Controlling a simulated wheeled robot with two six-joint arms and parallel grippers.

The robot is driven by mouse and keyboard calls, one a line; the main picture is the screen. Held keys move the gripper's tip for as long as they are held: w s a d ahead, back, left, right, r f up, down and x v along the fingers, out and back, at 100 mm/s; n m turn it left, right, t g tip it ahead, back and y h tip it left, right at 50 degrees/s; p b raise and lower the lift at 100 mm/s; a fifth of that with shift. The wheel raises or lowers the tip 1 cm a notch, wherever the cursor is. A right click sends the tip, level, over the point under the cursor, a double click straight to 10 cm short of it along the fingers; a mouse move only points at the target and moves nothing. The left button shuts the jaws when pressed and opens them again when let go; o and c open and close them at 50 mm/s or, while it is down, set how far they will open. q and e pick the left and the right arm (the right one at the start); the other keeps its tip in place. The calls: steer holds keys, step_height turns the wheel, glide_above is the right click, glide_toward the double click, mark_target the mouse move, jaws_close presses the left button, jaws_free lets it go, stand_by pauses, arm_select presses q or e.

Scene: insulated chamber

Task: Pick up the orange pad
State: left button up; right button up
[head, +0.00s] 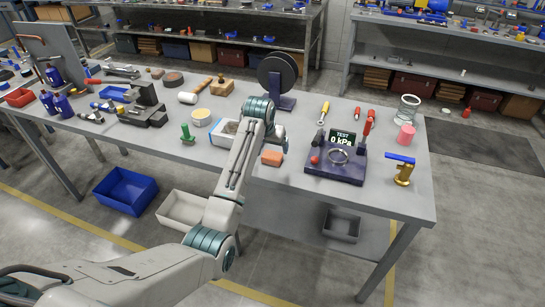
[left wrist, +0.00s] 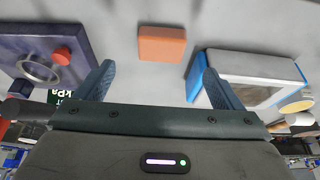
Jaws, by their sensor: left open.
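The orange pad (head: 272,158) is a small rectangular block lying on the grey table, just right of my left arm in the head view. In the left wrist view the orange pad (left wrist: 162,44) lies beyond and between the two fingers. My left gripper (left wrist: 158,82) is open and empty, with its two blue-grey fingers spread wide. In the head view my left gripper (head: 277,132) is mostly hidden behind the wrist, close to the pad. My right gripper is in neither view.
A blue-and-white box (left wrist: 250,72) is on one side of the pad, and the dark test stand (head: 336,166) with a "0 kPa" display is on the other. A black reel (head: 279,74) stands behind. Bare tabletop surrounds the pad.

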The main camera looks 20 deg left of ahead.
mark_target(272, 155)
arm_select(q)
steer(key=x, duration=0.2)
steer(key=shift+w+a+f, duration=0.1)
steer(key=shift+w+f, duration=0.05)
steer(key=shift+f, duration=0.05)
steer(key=p+x, duration=0.2)
steer(key=x, duration=0.1)
steer(key=shift+w+f, duration=0.2)
steer(key=shift+f, duration=0.15)
steer(key=shift+w+f, duration=0.25)
steer(key=shift+f, duration=0.35)
steer(key=c, duration=1.1)
steer(key=shift+o, duration=0.2)
